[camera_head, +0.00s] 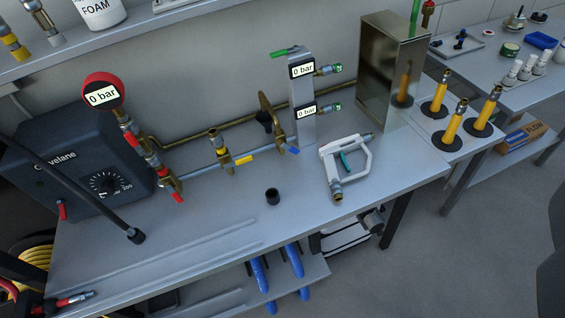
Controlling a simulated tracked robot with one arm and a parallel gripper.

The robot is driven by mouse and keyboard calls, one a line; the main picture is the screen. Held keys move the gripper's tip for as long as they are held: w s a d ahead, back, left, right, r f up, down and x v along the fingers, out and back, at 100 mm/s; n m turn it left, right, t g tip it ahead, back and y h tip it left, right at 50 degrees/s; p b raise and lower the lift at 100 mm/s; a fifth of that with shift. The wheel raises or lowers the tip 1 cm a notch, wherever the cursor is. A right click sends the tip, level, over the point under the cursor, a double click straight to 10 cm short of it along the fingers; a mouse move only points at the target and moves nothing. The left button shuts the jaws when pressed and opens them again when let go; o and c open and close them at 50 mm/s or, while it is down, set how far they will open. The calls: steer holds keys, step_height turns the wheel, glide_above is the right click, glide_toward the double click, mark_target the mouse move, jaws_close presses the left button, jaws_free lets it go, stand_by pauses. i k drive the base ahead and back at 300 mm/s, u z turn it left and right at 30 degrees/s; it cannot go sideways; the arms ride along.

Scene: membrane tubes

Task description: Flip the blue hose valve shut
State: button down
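A small blue lever (292,150) sits at the foot of the grey upright block (303,105) on the bench. It is at the right end of a pipe line that runs along the bench. It is small, so I cannot tell whether it lies along or across its pipe. A yellow lever (243,160) and a red lever (178,197) sit further left on the same line. The block carries two displays that read 0 bar. My gripper is not in view.
A dark machine (75,165) with a dial and a red gauge (101,91) stand at the left. A metal box (385,80) stands right. The bench's front middle is mostly clear.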

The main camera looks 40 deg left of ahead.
mark_target(295, 151)
steer(key=u, duration=1.2)
steer(key=i, duration=1)
